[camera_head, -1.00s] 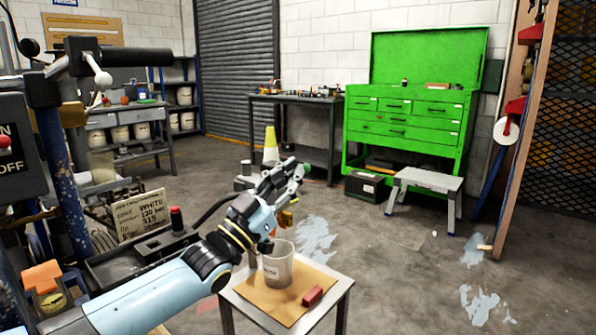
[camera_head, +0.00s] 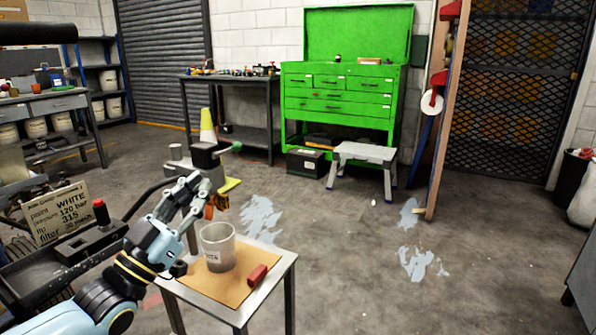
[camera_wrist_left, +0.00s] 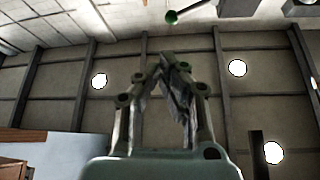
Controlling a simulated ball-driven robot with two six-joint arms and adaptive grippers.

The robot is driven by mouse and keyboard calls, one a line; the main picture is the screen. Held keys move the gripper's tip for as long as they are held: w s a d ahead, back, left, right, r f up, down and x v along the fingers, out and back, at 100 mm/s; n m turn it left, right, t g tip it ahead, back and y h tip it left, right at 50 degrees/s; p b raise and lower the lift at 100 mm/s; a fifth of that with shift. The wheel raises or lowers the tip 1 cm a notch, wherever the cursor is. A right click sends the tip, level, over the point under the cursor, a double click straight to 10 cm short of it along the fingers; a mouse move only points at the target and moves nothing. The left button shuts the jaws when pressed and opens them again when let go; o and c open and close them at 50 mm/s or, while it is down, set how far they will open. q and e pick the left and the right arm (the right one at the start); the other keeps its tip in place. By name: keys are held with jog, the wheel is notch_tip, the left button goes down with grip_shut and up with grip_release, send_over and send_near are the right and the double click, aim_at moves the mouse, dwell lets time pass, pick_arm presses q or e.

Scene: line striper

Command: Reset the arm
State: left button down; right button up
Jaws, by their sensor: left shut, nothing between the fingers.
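My left arm comes in from the lower left in the head view. Its gripper (camera_head: 187,192) is raised above and a little left of the small table, apart from everything on it. The left gripper is shut and empty. In the left wrist view its fingers (camera_wrist_left: 168,68) come together and point up toward the ceiling. My right gripper is not in either view.
A small metal table (camera_head: 282,268) holds a translucent cup (camera_head: 219,248) and a red block (camera_head: 257,275) on brown cardboard. The line striper with its sign (camera_head: 60,212) stands at left. A green tool cabinet (camera_head: 340,100) and step stool (camera_head: 364,153) stand behind. Open floor lies at right.

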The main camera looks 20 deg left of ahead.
pick_arm(q)
jog(key=s+d+f+n+g+y, duration=0.1)
jog(key=s+d+f+g+y, duration=0.15)
jog(key=f+g, duration=0.25)
jog(key=s+d+f+n+g+y, duration=0.1)
jog(key=d+f+g, duration=0.3)
jog(key=f, duration=0.2)
jog(key=s+d+f+n+g+y, duration=0.1)
jog(key=s+f+g+y, duration=0.15)
jog(key=s+g, duration=1.45)
jog(key=s+a+f+t, duration=0.15)
jog(key=s+f, duration=0.25)
jog(key=f, duration=0.9)
jog(key=s+a+f+t, duration=0.1)
jog(key=s+f+t, duration=0.25)
jog(key=f, duration=1.05)
jog(key=s+f+n+g+h, duration=0.1)
jog(key=s+f+g, duration=0.1)
jog(key=s+f, duration=1.3)
jog(key=s, duration=0.3)
jog(key=shift+s+a, duration=0.3)
jog(key=shift+a, duration=0.1)
